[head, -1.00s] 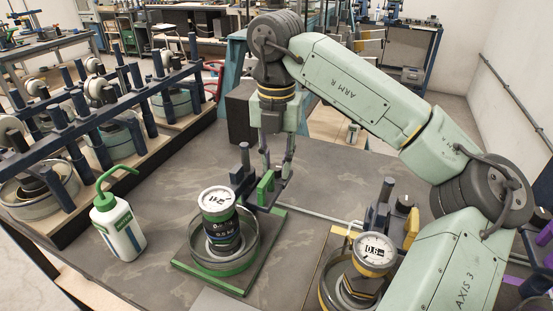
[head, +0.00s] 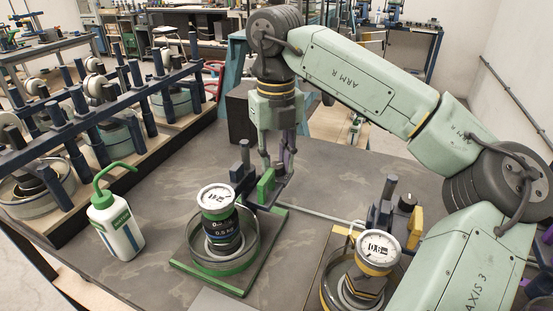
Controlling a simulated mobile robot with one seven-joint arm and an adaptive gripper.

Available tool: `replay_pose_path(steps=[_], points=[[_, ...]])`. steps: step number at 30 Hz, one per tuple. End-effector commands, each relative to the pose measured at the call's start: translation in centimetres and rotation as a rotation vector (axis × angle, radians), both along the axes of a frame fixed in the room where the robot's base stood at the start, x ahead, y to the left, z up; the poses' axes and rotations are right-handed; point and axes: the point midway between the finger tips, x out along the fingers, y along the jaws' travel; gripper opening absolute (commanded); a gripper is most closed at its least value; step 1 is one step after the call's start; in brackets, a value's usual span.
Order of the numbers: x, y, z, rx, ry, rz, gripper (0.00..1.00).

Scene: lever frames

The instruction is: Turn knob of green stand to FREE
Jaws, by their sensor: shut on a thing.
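The green stand (head: 243,284) is on the bench in the middle of the head view. It has a green-rimmed ring, a dark weight marked 0.5 kg with a white dial (head: 215,197) on top, a dark post and an upright green block (head: 266,186) at its back right. My gripper (head: 276,172) points down just behind this block, with its fingers shut on the stand's knob. The knob itself is hidden by the block and fingers, so its setting cannot be read.
A yellow stand (head: 329,262) with its own dial and a dark knob (head: 407,202) is at the right, partly behind my arm. A white bottle with a green spout (head: 117,228) stands at the left. A long dark rack (head: 110,95) runs along the left side.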

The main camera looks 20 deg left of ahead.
Motion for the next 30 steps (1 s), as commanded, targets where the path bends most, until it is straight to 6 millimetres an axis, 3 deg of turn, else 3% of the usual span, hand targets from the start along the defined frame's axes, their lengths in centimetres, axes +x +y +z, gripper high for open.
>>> replay_pose_path(steps=[18,30], points=[[-0.13,0.14,0.07,0.002,-0.002,0.530,0.00],[-0.18,0.16,0.07,0.002,-0.002,0.684,0.00]])
